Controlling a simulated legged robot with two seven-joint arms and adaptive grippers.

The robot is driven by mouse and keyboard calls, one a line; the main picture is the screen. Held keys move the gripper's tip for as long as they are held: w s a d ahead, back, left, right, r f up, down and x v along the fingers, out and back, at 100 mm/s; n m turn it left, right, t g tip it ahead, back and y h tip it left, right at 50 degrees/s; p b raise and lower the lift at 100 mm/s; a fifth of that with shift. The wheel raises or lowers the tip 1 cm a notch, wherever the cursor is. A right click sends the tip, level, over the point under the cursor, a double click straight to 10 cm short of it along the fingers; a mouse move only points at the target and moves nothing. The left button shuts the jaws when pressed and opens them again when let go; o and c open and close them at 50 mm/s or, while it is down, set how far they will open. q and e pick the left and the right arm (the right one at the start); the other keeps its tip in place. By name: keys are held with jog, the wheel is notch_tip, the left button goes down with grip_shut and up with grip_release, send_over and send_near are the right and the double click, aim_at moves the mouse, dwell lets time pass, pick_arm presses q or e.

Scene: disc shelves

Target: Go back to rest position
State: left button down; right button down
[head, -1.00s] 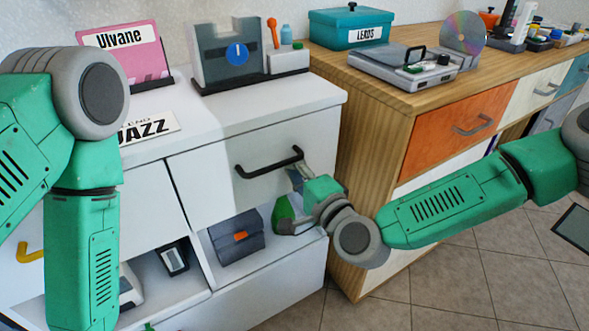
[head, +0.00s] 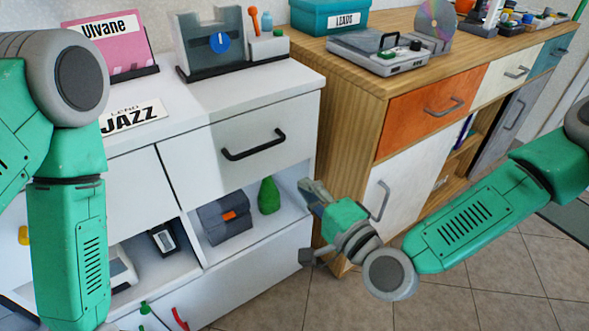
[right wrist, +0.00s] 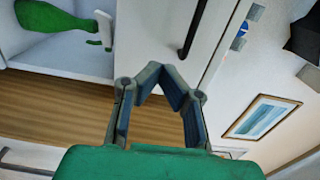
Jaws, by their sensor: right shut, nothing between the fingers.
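My right gripper (head: 308,190) is in front of the right end of the white cabinet (head: 262,128), apart from the drawer handle. It also shows in the right wrist view (right wrist: 160,76), with its fingertips drawn together and nothing held. My left arm hangs down at the left of the head view; its gripper is out of the picture.
The white drawer with a dark handle (head: 253,145) looks closed. Below it, a grey box (head: 224,219) and a green bottle (head: 268,196) stand in an open shelf. A wooden cabinet (head: 345,128) stands to the right. Tiled floor (head: 345,305) is free in front.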

jog(key=s+d+f+n+g+h+p, duration=0.2)
jog(key=s+d+f+n+g+p, duration=0.15)
jog(key=s+f+g, duration=0.35)
jog(key=s+d+f+n+g+h+p, duration=0.1)
jog(key=s+d+f+n+g+p, duration=0.2)
jog(key=s, duration=0.6)
jog(key=s+d+n+g+h+p, duration=0.1)
jog(key=s+d+h, duration=0.1)
jog(key=d, duration=0.4)
jog(key=s+d+f+n+g+h+p, duration=0.1)
jog(key=s+d+n+h, duration=0.1)
jog(key=s+d, duration=0.3)
jog(key=s+d+n+g+h+p, duration=0.2)
jog(key=s+d+h, duration=0.1)
jog(key=d, duration=0.6)
jog(key=shift+s+f, duration=0.4)
jog(key=shift+d, duration=0.25)
